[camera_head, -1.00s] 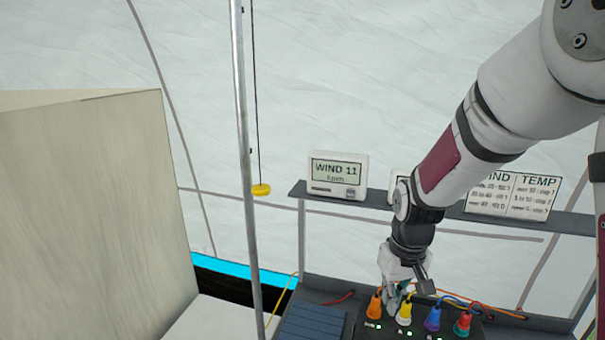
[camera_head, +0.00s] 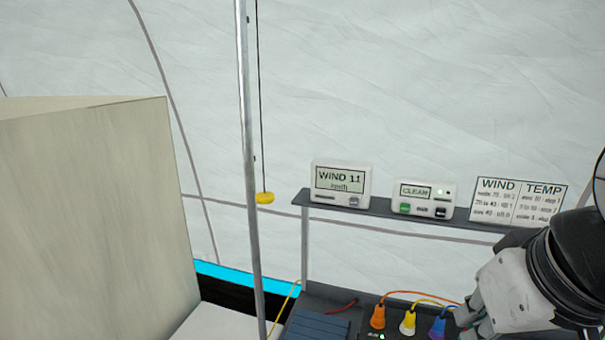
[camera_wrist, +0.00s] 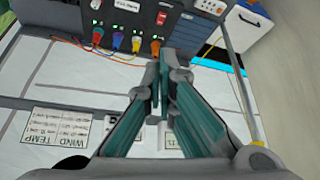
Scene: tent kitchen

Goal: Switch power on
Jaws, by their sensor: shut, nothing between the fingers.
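My arm hides the box's right end in the head view.
A shelf (camera_head: 385,209) above the box holds a WIND 11 display (camera_head: 341,184), a CLEAN unit (camera_head: 424,197) with green and black buttons, and a WIND/TEMP card (camera_head: 518,202). A metal pole (camera_head: 248,170) and a pale panel (camera_head: 90,210) stand left.

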